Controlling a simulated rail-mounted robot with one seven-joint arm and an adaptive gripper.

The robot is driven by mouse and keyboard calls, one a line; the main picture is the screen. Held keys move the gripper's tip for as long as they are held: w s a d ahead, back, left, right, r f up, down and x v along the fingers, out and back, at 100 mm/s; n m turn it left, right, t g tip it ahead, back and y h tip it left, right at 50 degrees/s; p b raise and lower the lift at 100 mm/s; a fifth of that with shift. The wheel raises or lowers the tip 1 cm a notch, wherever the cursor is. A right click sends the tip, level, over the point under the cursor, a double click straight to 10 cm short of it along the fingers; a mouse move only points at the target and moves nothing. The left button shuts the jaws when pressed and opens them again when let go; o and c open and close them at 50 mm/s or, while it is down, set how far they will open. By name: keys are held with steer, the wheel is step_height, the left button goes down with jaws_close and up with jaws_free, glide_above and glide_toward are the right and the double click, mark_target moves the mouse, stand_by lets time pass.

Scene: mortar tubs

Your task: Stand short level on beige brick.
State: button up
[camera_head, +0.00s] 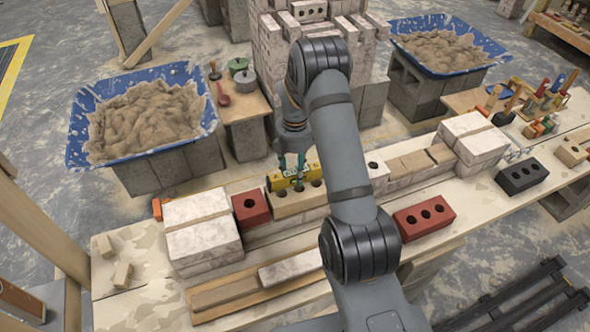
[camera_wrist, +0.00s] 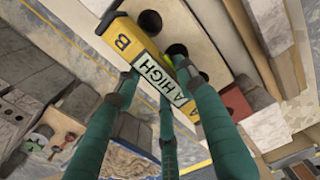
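I cannot tell whether the level touches the brick. My arm hides part of the row.
A red brick (camera_head: 251,207) stands close left of the beige brick, and a larger red brick (camera_head: 424,216) lies to the right. Stacked pale blocks (camera_head: 203,246) stand at the left. Blue mortar tubs (camera_head: 80,142) (camera_head: 497,55) stand behind. A black brick (camera_head: 522,176) lies at right.

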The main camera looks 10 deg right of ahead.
steer(key=o, duration=0.3)
steer(key=shift+r, duration=0.1)
step_height(320, 180, up, 12)
stand_by(0.6)
step_height(320, 180, down, 12)
steer(key=shift+f, duration=0.1)
steer(key=shift+r, duration=0.3)
stand_by(0.5)
